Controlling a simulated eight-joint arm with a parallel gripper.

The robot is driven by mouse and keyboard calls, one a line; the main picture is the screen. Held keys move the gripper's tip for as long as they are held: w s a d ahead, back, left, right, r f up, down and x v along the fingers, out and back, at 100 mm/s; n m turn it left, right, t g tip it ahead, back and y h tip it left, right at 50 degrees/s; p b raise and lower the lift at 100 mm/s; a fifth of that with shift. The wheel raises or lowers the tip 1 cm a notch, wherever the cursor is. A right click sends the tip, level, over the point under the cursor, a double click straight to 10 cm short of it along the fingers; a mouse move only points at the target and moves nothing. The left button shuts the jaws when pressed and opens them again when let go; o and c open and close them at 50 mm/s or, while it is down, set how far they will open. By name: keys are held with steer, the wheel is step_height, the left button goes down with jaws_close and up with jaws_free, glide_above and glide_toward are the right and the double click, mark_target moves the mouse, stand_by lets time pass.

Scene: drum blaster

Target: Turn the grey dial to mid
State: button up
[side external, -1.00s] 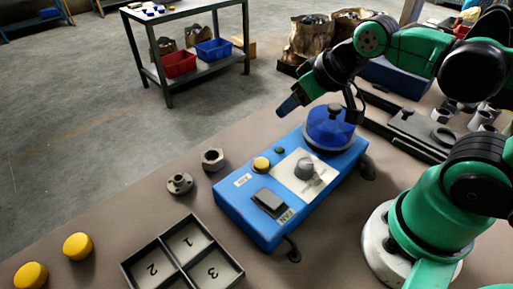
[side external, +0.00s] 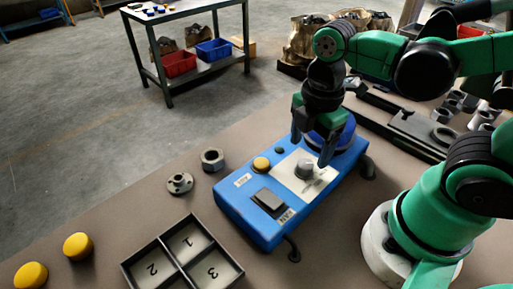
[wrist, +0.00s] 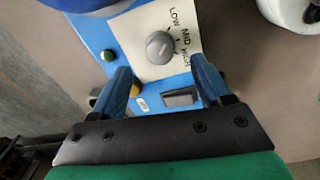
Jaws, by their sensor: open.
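The grey dial (side external: 304,168) sits on a white plate (side external: 286,178) on the blue box (side external: 238,209). In the wrist view the round dial (wrist: 160,47) stands beside the words LOW, MID and HIGH, printed along its right side. I cannot tell which word it points to. My gripper (side external: 311,148) is open and empty, pointing down above the box near the dial. In the wrist view its two fingers (wrist: 160,72) are spread wide, with the dial beyond the tips and roughly centred between them.
The box also carries a yellow button (side external: 261,164), a small green button (wrist: 108,55), a dark rocker switch (side external: 268,199) and a blue domed part behind my gripper. A numbered tray (side external: 155,247), two metal parts and two yellow discs lie to the left.

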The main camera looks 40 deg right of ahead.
mark_target(306, 163)
steer(key=shift+f, duration=2.05)
jaws_close()
